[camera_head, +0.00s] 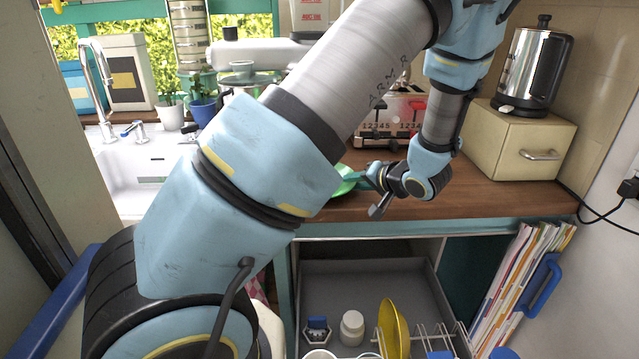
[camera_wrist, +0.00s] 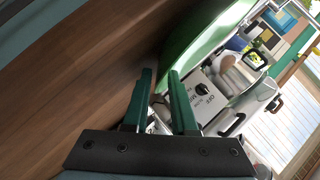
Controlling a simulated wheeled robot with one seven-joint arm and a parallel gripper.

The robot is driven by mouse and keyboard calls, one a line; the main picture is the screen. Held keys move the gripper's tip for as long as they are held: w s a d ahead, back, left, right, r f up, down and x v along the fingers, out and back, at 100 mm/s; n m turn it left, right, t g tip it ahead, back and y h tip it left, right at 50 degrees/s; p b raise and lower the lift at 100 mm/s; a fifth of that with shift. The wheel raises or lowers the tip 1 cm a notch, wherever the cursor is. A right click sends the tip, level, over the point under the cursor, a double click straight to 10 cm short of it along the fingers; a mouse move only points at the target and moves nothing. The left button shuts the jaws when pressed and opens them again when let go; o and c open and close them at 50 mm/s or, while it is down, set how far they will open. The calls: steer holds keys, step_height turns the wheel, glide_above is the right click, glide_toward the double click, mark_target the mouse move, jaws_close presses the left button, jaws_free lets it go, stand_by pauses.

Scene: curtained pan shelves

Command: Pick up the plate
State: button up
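A green plate (camera_head: 344,181) is on the wooden counter, partly hidden behind my arm. In the wrist view the green plate (camera_wrist: 206,32) shows large and close, beyond the fingertips, its surface steeply slanted in the picture. My gripper (camera_head: 362,178) is low over the counter at the plate's right side. In the wrist view my gripper (camera_wrist: 160,75) has a gap between its two green fingers. The plate's near rim is close to the fingertips; I cannot tell whether it lies between them or touches them.
A toaster-like appliance (camera_head: 392,118) stands behind the gripper. A cream box (camera_head: 520,140) carries a metal kettle (camera_head: 533,65) at the right. A sink (camera_head: 140,165) is at the left. Below, an open drawer (camera_head: 350,275) holds a yellow plate (camera_head: 393,330) and a white jar (camera_head: 352,327).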

jaws_close()
stand_by(1.2)
